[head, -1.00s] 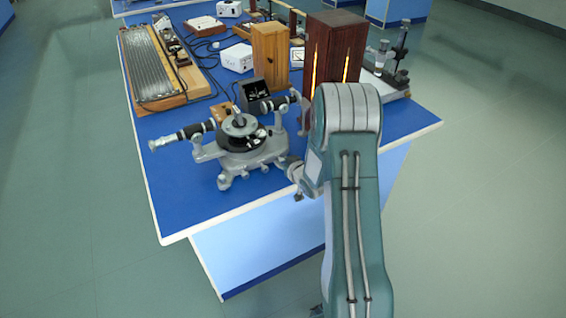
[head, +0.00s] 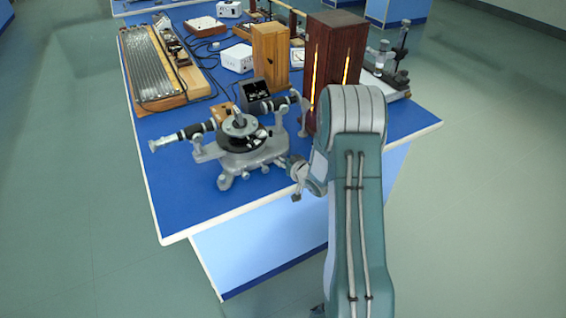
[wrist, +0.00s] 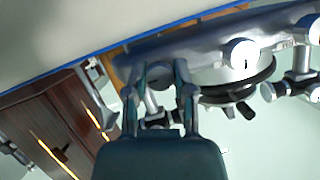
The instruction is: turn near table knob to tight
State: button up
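The grey spectrometer (head: 240,140) stands near the front edge of the blue-topped table. It has a dark round table in its middle and black telescope tubes. In the wrist view its grey body (wrist: 190,50) crosses the upper part, with a round slotted silver knob (wrist: 240,55) right of my fingers. I cannot tell which knob is the near table knob. My gripper (head: 297,178) is at the spectrometer's right side, by the table edge. In the wrist view my gripper (wrist: 160,68) has its fingers apart, with a silver part visible between them. Contact is unclear.
A dark wooden cabinet with glowing slits (head: 335,60) stands close behind my arm. A lighter wooden box (head: 270,55) and a small black meter (head: 255,95) stand behind the spectrometer. The blue table top (head: 170,205) is bare at front left.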

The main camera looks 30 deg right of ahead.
jog(key=o, duration=0.4)
jog(key=shift+w+r, duration=0.1)
jog(key=shift+r, duration=0.15)
jog(key=shift+c, duration=0.2)
jog(key=shift+f, duration=0.1)
jog(key=v, duration=1.2)
jog(key=shift+f, duration=0.15)
